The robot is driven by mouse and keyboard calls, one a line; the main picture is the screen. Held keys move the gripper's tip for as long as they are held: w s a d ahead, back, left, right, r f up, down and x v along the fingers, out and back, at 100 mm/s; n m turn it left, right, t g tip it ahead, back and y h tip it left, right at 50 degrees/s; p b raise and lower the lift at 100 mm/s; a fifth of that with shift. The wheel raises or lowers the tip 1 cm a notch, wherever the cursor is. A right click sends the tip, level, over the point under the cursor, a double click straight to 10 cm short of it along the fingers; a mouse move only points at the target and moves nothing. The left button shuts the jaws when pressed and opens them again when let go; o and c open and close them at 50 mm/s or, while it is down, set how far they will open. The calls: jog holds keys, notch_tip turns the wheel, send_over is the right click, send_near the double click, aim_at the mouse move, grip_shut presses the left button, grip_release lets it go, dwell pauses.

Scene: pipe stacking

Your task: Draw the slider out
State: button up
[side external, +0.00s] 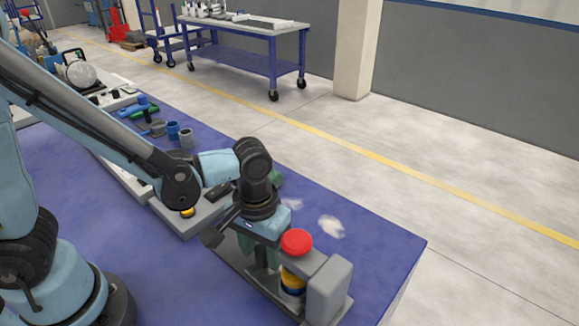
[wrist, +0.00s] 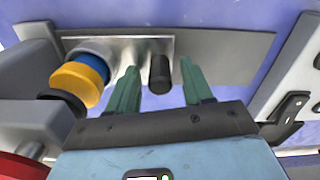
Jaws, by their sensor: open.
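A grey fixture (side external: 330,288) stands at the front of the blue table, with a red round cap (side external: 296,241) on top and yellow and blue rings (side external: 292,280) under it. In the wrist view a dark upright knob (wrist: 160,72), which looks like the slider's handle, stands on a metal plate (wrist: 235,58). My gripper (wrist: 161,84) is open with its green fingers on either side of the knob, apparently with gaps on both sides. In the side view my gripper (side external: 258,252) points down beside the red cap; the knob cannot be made out there.
In the wrist view the yellow ring (wrist: 75,84) and blue ring are close left of my fingers. Grey panels (side external: 190,215) lie behind my wrist. Small cups (side external: 186,138) stand further back. The table's right part (side external: 380,245) is mostly clear.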

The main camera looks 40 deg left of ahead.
grip_shut()
dwell(0.3)
jog(key=shift+a, duration=0.1)
jog(key=a, duration=1.1)
jog(key=shift+a, duration=0.2)
grip_release()
notch_tip(320, 180, up, 12)
dwell(0.7)
